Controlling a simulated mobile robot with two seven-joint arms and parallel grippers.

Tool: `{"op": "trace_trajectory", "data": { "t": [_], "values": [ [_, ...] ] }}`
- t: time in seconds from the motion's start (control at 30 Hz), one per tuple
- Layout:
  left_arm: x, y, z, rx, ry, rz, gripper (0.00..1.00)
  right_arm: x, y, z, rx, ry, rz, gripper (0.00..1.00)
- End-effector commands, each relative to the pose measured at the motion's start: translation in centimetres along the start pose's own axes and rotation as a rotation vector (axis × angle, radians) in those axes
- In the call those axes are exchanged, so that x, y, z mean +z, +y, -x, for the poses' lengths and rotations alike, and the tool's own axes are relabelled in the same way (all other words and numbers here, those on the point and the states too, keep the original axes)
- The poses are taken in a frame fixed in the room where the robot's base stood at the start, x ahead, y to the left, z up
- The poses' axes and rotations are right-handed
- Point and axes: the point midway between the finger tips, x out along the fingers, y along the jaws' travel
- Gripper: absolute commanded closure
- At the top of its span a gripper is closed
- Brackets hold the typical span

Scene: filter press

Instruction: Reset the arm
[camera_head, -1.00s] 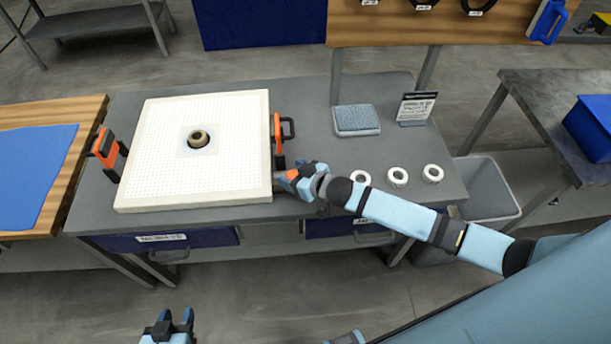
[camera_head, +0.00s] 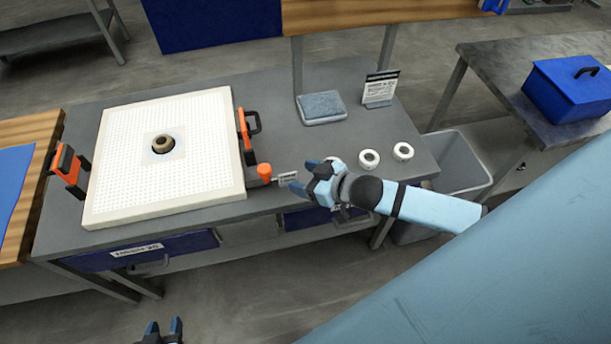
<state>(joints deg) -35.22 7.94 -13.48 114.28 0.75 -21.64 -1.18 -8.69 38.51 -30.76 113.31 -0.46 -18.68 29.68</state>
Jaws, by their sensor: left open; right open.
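My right gripper (camera_head: 300,176) is open over the grey bench, right of the white perforated filter plate (camera_head: 203,170). Just left of its fingertips is an orange-ended part with a metal piece (camera_head: 288,176), beside the plate's right edge. The gripper looks apart from this part, by a small gap. My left gripper (camera_head: 161,331) is open and empty at the bottom edge, in front of the bench. Orange clamps with dark handles stand at the plate's left (camera_head: 67,167) and right (camera_head: 243,134) sides. A brass-coloured ring (camera_head: 162,144) sits in the plate's middle.
On the bench (camera_head: 270,110) are a grey-blue pad (camera_head: 321,106), a small sign (camera_head: 380,88) and white rings (camera_head: 369,159), (camera_head: 403,151) near my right arm. A grey bin (camera_head: 462,165) and a side table with a blue box (camera_head: 567,88) stand at right.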

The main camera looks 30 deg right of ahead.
Motion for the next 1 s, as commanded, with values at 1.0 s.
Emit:
{"op": "trace_trajectory", "data": {
  "t": [1.0],
  "values": [
    [-1.4,-0.6,1.1,-0.014,0.002,-0.004,0.57,9.8,-9.2,6.6,0.189,-0.174,-0.125,0.35]
  ]
}}
